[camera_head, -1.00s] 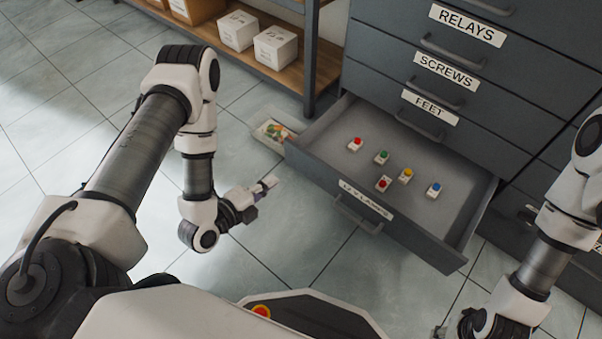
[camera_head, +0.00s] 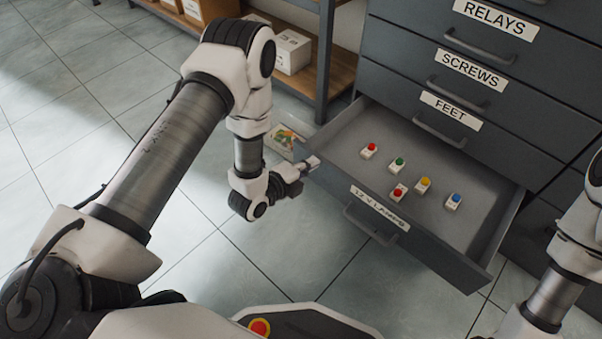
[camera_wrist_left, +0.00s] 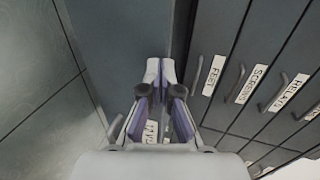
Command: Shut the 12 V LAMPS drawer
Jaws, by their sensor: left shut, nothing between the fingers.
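The 12 V LAMPS drawer (camera_head: 368,228) is pulled far out of the grey cabinet, at the bottom of the stack in the head view. Several small push buttons, red, green, yellow and blue, stand on its floor. Its label is on the front, above a bar handle (camera_head: 370,226). My left gripper (camera_head: 312,163) is shut and empty, close to the left end of the drawer front; I cannot tell whether it touches. In the left wrist view the gripper (camera_wrist_left: 160,68) shows with its fingertips together, and part of the drawer label (camera_wrist_left: 150,132) shows between the finger linkages. My right gripper is out of view.
The FEET (camera_head: 447,122), SCREWS (camera_head: 465,82) and RELAYS (camera_head: 480,40) drawers above are shut. A small tray (camera_head: 283,138) lies on the floor left of the open drawer. A wooden shelf (camera_head: 300,85) with white boxes stands behind. Tiled floor in front is clear.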

